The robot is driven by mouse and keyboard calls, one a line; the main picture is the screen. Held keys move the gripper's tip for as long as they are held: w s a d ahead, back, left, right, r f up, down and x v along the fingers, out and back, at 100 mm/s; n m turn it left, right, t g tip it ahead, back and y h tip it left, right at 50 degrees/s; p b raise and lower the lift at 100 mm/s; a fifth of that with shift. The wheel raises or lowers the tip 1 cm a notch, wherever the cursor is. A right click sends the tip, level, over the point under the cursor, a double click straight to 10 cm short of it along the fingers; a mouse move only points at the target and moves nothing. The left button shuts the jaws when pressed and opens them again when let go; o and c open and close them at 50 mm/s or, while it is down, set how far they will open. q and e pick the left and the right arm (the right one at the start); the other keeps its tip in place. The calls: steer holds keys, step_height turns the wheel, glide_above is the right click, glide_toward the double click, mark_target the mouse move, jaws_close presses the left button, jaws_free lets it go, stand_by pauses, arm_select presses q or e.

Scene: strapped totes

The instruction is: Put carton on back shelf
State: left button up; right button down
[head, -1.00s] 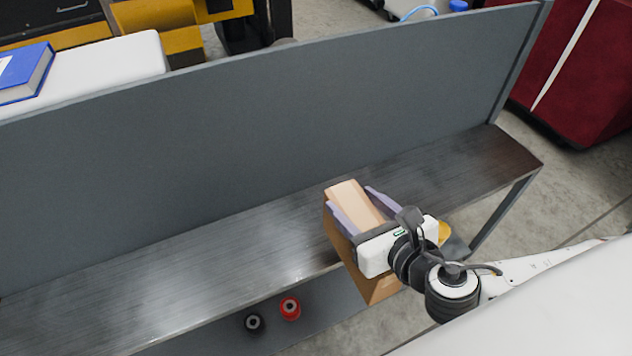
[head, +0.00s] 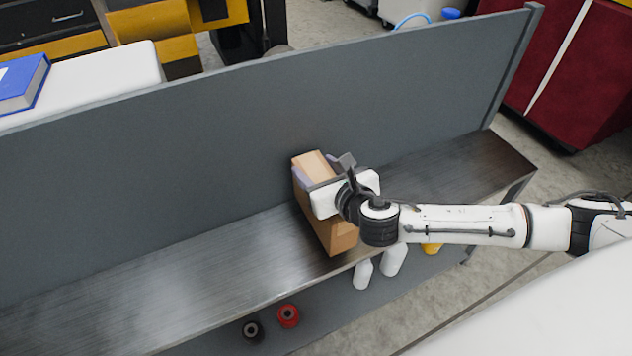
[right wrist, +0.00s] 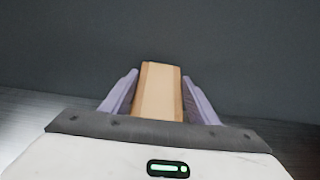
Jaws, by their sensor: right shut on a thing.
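A tan carton (head: 324,222) is upright and slightly tilted in the head view, over the dark shelf top (head: 215,262) close to the grey back panel. My right gripper (head: 312,172) is shut on the carton's upper part. In the right wrist view the carton (right wrist: 158,92) sits between the two purple fingers, with the back panel (right wrist: 230,50) behind it. I cannot tell whether the carton's bottom touches the shelf top. My gripper and arm hide part of the carton. My left gripper is not in view.
A red spool (head: 288,316) and a black spool (head: 252,330) stand on the lower shelf, with white bottles (head: 363,274) to their right. The shelf top is clear left and right of the carton. A blue book (head: 22,84) lies behind the panel.

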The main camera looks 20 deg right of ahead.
steer(key=shift+w+f+b, duration=0.1)
steer(key=shift+f+b, duration=0.35)
steer(key=shift+f, duration=1.45)
steer(key=shift+w+f, duration=0.2)
steer(key=c, duration=0.7)
jaws_free()
steer(key=shift+s+f, duration=0.1)
steer(key=shift+f, duration=0.05)
steer(key=p+v, duration=0.1)
steer(key=v, duration=1.1)
